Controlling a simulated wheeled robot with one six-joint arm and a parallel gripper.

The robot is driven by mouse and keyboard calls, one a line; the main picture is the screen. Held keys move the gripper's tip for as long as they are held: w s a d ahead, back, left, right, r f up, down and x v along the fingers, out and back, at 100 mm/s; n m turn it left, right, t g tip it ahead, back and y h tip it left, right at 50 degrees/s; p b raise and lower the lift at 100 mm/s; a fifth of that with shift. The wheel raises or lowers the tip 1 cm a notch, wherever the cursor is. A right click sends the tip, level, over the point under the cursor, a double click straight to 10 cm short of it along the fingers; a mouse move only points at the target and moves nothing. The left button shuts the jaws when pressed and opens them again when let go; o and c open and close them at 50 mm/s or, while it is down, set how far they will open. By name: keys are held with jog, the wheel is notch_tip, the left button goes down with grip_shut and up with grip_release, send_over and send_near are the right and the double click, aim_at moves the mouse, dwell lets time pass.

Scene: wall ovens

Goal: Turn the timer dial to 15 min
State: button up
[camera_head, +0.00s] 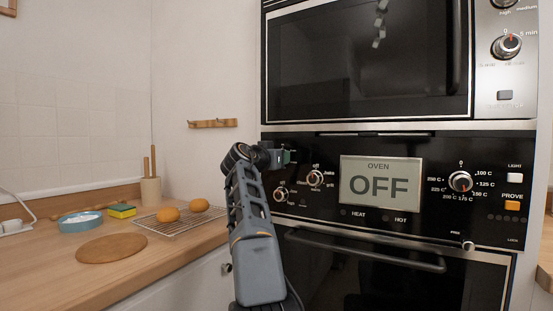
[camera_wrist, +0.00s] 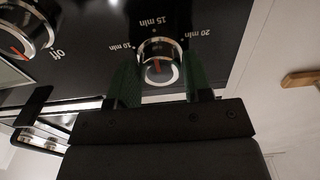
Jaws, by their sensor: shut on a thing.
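The timer dial (camera_wrist: 158,62) is a round silver knob on the black oven panel, between my finger pads in the wrist view. The labels 10 min, 15 min and 20 min are readable around it. A short red mark on its face points up, roughly toward 15 min; its exact alignment is hard to tell. My gripper (camera_wrist: 160,78) has its green pads on both sides of the dial and is shut on it. In the head view my gripper (camera_head: 279,157) is at the panel's upper left and hides the dial.
Knobs (camera_head: 315,178) and (camera_head: 281,195) sit right of and below my gripper. The oven display (camera_head: 380,184) reads OFF. A temperature knob (camera_head: 460,182) is farther right. The oven door handle (camera_head: 360,252) juts out below. The counter (camera_head: 165,260) at left holds a rack (camera_head: 178,223) with buns.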

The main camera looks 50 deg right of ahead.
jog(key=o, duration=0.9)
jog(key=shift+o, duration=0.2)
jog(key=shift+a, duration=0.1)
jog(key=b+v, duration=0.3)
jog(key=v, duration=1)
jog(key=shift+a, duration=0.3)
jog(key=shift+s, duration=0.1)
